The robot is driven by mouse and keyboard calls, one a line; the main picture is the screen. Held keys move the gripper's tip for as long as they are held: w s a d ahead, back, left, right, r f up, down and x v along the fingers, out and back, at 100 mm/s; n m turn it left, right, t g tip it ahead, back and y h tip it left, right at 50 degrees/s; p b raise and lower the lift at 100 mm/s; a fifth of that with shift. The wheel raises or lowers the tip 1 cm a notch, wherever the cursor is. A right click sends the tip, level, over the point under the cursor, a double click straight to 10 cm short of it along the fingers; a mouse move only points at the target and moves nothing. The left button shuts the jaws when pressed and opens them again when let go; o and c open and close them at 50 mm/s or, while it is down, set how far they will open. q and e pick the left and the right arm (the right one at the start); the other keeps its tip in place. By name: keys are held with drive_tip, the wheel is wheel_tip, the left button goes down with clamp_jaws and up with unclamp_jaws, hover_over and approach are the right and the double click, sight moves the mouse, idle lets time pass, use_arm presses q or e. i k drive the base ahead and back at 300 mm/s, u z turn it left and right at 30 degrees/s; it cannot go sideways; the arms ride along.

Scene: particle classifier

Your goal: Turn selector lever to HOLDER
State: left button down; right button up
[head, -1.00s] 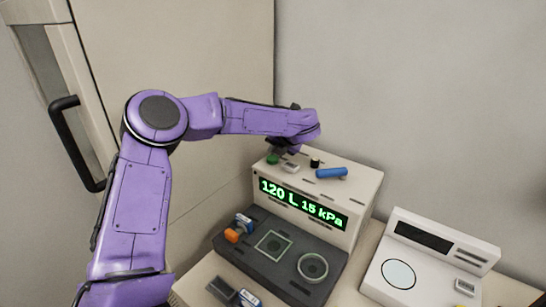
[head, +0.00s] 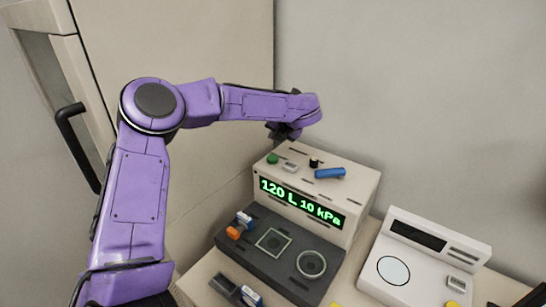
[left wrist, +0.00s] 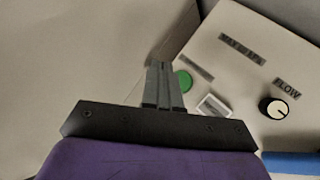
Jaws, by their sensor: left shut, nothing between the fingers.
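The instrument box (head: 346,206) has a green-lit display reading 120 L 10 kPa. A blue bar-shaped lever (head: 329,173) lies on its top, toward the right; its end also shows in the left wrist view (left wrist: 291,163). No HOLDER label is legible. My left gripper (head: 283,132) is shut and empty, above the back left of the box top. In the left wrist view its closed fingers (left wrist: 161,70) are beside the green button (left wrist: 183,81), apart from the blue lever. My right gripper is not in view.
The box top also carries a white switch (left wrist: 213,105) and a black knob (left wrist: 274,107) labelled FLOW. A dark tray (head: 238,247) holding small cartridges is in front. A white device (head: 420,264) stands at right. A cabinet (head: 180,60) is behind my left arm.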

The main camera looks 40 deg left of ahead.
sight(340, 173)
drive_tip(key=k, duration=1)
